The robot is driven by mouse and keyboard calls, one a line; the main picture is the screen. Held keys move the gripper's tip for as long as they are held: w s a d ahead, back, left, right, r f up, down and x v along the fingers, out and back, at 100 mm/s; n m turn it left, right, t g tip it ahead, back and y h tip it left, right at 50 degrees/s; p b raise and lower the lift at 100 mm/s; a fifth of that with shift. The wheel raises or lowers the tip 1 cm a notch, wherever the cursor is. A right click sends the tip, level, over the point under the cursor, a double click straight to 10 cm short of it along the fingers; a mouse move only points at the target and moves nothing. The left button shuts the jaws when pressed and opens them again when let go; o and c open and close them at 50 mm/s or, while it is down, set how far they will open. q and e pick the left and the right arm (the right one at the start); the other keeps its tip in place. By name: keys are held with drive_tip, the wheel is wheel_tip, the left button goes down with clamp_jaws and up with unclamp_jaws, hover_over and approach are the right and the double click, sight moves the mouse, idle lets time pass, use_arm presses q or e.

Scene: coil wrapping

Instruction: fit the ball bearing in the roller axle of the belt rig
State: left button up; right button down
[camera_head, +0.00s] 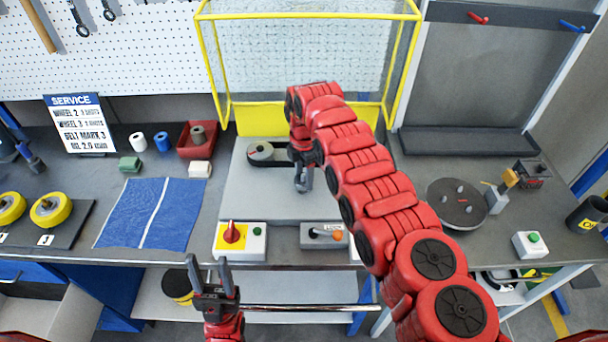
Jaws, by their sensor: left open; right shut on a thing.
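The belt rig stands on a grey plate (240,190) under the yellow-framed guard. Its dark belt (262,153) runs round a roller at the left, and its right end is hidden behind my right gripper. My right gripper (303,187) points down over the plate, just right of the belt. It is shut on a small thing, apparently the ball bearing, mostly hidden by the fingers. I cannot tell whether it touches the roller axle. My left gripper (213,262) is open and empty, at the table's front edge, its fingers pointing away from me.
A yellow-framed guard (211,75) stands around the rig. A red bin (184,152) holding a dark part, small blocks and a blue cloth (170,215) lie left. A dark turntable (456,207) stands right.

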drive_tip(key=shift+f+b, duration=0.95)
drive_tip(key=shift+f, duration=0.1)
drive_tip(key=shift+c, duration=0.8)
unclamp_jaws()
drive_tip(key=shift+r, duration=0.15)
wheel_tip(320, 180, up, 8)
drive_tip(key=shift+a+r+b, duration=0.15)
drive_tip(key=shift+r+b, duration=0.1)
drive_tip(key=shift+b, duration=0.8)
wheel_tip(320, 180, up, 9)
drive_tip(key=p, duration=0.7)
drive_tip(key=shift+f+p, duration=0.15)
drive_tip(key=shift+p, duration=0.25)
